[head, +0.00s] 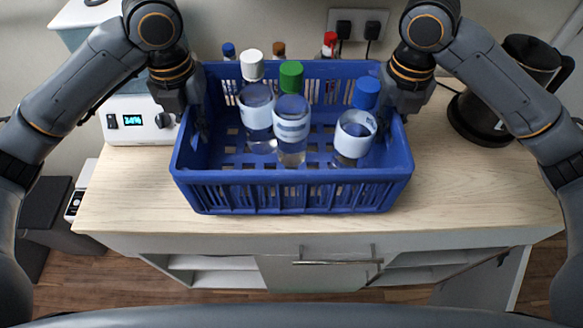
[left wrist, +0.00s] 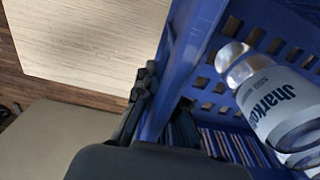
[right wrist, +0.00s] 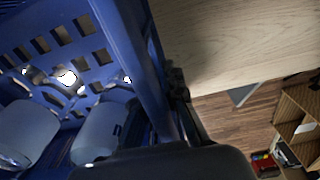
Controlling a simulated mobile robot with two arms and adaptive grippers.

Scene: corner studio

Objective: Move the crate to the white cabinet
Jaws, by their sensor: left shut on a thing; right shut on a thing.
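The blue crate (head: 293,198) is on or just above the wooden top of a cabinet (head: 130,205); I cannot tell whether it touches. It holds several clear bottles, with white, green (head: 291,78) and blue caps in front. My left gripper (head: 198,125) is shut on the crate's left side wall. My right gripper (head: 395,112) is shut on its right side wall. The left wrist view shows the crate wall (left wrist: 190,60) between the fingers and a labelled bottle (left wrist: 275,100) inside. The right wrist view shows the other wall (right wrist: 140,60). The fingertips are partly hidden.
A black kettle (head: 483,115) stands close to the right of the crate. A white device with a lit display (head: 132,120) stands at the left. Wall sockets with plugs (head: 357,28) are behind. The worktop's front strip is clear.

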